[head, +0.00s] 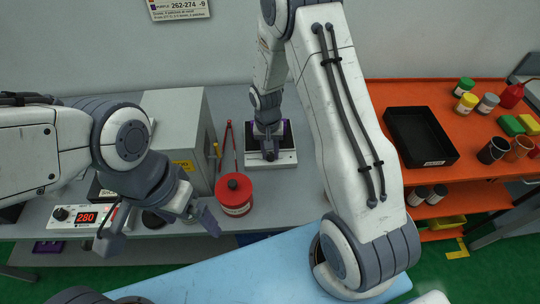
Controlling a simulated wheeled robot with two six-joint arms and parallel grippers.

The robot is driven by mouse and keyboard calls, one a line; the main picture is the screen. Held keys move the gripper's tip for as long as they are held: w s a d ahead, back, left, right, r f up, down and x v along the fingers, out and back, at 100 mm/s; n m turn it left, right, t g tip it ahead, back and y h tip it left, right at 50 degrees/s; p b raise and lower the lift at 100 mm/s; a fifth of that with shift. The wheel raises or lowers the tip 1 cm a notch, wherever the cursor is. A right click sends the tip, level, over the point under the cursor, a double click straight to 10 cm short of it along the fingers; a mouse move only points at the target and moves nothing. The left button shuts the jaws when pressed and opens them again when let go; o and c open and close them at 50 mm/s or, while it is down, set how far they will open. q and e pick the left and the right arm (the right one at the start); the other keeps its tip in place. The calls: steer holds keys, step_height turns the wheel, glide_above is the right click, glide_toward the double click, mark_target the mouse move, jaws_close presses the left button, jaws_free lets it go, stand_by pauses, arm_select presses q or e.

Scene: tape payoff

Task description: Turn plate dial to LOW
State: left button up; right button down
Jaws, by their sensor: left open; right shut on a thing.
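A white unit with a black upper face (284,160) stands on the grey bench near the wall, in the middle of the head view. My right gripper (268,151) is down at this unit, in front of its black face. It is shut on a small dark part there, which looks like the plate dial. The gripper hides most of that part, and I cannot read its setting or any LOW mark. My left gripper (160,226) is open and empty at the left, over the front of the bench.
A controller (107,215) showing 280 in red stands at the left, beside a grey box (178,108). A red round container (234,196) stands between my grippers. An orange bench (390,93) at the right holds a black tray (420,137), jars and blocks. A light blue surface (235,274) lies in front.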

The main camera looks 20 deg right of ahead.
steer(key=m+b, duration=0.1)
steer(key=m, duration=0.3)
steer(key=shift+w+m, duration=0.1)
steer(key=shift+m, duration=0.2)
steer(key=m+b, duration=0.1)
steer(key=m, duration=0.3)
steer(key=shift+d+r+m, duration=0.1)
steer(key=shift+m, duration=0.3)
steer(key=c, duration=0.6)
jaws_free()
